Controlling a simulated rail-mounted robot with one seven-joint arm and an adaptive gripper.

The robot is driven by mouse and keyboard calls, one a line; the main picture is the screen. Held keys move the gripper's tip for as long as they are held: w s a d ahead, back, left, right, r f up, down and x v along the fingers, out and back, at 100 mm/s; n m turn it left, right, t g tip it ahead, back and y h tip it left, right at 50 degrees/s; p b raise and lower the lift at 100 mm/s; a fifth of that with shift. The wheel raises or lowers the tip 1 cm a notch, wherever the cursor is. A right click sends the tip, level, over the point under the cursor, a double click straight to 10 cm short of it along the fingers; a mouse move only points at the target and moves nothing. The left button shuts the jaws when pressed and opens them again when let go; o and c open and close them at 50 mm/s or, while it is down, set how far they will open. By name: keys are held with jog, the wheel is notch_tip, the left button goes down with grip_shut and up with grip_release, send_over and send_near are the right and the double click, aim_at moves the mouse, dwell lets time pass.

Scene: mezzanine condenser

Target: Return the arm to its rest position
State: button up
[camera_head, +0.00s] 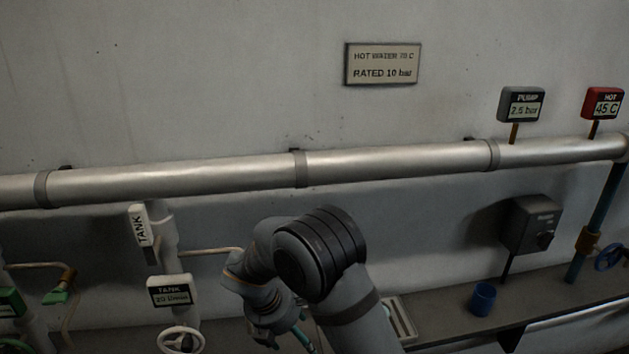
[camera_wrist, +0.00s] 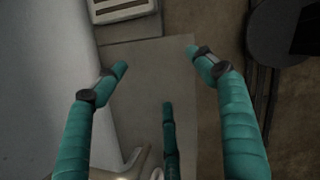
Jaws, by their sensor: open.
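My arm (camera_head: 322,255) rises from the bottom of the head view, bends at a dark-banded joint in front of the wall, and folds down to the left. In the wrist view my gripper (camera_wrist: 157,60) shows teal fingers spread wide apart with nothing between them. Another teal finger (camera_wrist: 169,135) stands lower in the middle. The gripper points down over a pale grey surface (camera_wrist: 150,85) beside the wall. In the head view its end is mostly cut off by the bottom edge.
A long horizontal pipe (camera_head: 395,166) crosses the wall behind my arm. Left of the arm are a tank pipe with a white handwheel (camera_head: 181,340) and a green-handled valve (camera_head: 55,297). Right of it, a blue cup (camera_head: 483,299) stands on a ledge (camera_head: 440,315) below a switch box (camera_head: 530,224).

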jog(key=shift+s+a+f, duration=0.15)
jog(key=shift+s+a, duration=0.15)
jog(key=shift+a, duration=0.35)
jog(key=shift+s+a+f, duration=0.15)
jog(key=shift+s+a, duration=0.1)
jog(key=shift+a, duration=0.35)
jog(key=shift+f+b, duration=0.1)
jog(key=shift+b, duration=0.25)
